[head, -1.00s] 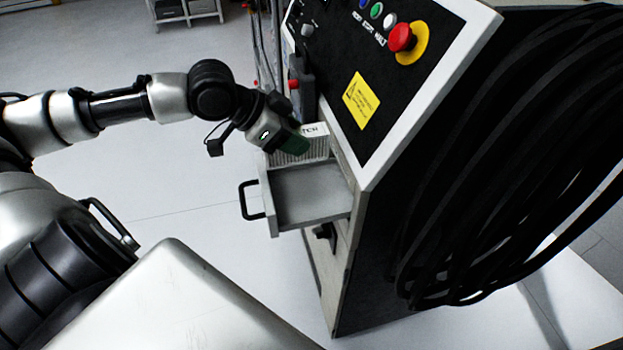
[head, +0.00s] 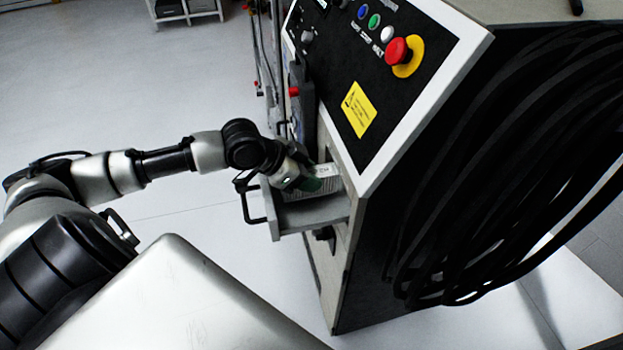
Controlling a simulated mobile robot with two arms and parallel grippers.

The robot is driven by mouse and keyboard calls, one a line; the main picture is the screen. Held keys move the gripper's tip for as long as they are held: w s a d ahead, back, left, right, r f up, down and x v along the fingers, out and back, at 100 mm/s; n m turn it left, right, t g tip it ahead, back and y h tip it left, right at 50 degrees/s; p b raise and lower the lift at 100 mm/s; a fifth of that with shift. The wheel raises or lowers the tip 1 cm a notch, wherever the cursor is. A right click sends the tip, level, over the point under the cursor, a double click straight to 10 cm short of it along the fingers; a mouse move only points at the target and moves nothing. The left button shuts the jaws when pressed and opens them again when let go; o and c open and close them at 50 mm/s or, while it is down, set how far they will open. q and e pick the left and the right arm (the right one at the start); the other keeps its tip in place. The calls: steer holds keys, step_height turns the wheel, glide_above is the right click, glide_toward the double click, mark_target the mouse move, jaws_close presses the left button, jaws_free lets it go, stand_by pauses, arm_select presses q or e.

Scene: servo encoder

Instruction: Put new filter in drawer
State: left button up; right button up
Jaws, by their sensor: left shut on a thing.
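The new filter (head: 325,184) is a pale, ribbed block with a white labelled top edge. My left gripper (head: 308,184) is shut on it and partly covers it. The filter is over the open drawer (head: 310,214) of the black cabinet, its lower part low at the drawer's opening. I cannot tell whether it touches the drawer floor. The drawer is grey, pulled out to the left, with a black handle (head: 248,205) on its front. My right gripper does not show.
The cabinet's sloped panel carries a red emergency button (head: 398,51), coloured buttons and a yellow warning label (head: 358,109). Thick black cables (head: 510,160) hang on its right side. The pale floor (head: 180,215) left of the drawer is clear. A grey rack (head: 185,9) stands far back.

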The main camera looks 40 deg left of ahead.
arm_select(q)
steer(key=shift+f, duration=0.85)
steer(key=shift+w+d+p, duration=0.15)
steer(key=shift+d+p, duration=0.05)
steer(key=shift+p, duration=0.2)
steer(key=shift+w+f, duration=0.15)
steer(key=shift+f, duration=0.2)
steer(key=shift+d, duration=0.1)
steer(key=o, duration=1.1)
